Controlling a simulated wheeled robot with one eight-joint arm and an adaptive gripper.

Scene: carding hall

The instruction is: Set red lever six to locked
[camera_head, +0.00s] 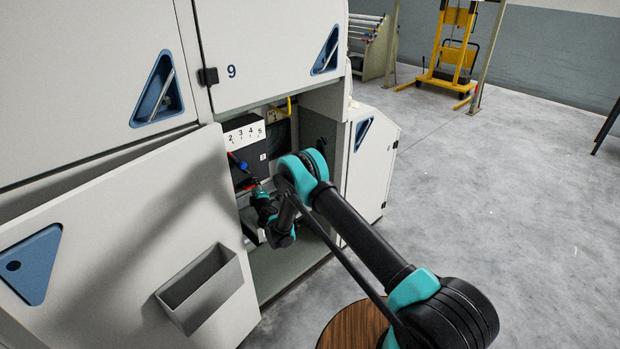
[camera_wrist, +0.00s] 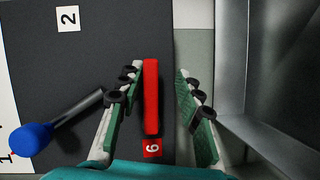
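The red lever (camera_wrist: 151,98) is a straight bar in the wrist view, with a red tag (camera_wrist: 152,148) marked 6 at its lower end. My gripper (camera_wrist: 158,72) is open, with one finger on each side of the lever. A gap shows on both sides, narrower on the left. In the head view my gripper (camera_head: 258,186) is at the dark lever panel (camera_head: 245,158) inside the open cabinet, and a bit of red shows beside it. My arm hides part of the panel. I see no mark for the locked position.
A lever with a blue knob (camera_wrist: 32,138) lies left of my gripper. A grey metal wall (camera_wrist: 232,60) stands close on the right. The open cabinet door (camera_head: 120,240) with a bin (camera_head: 205,290) is at the left. The floor at right is clear up to a yellow lift (camera_head: 455,45).

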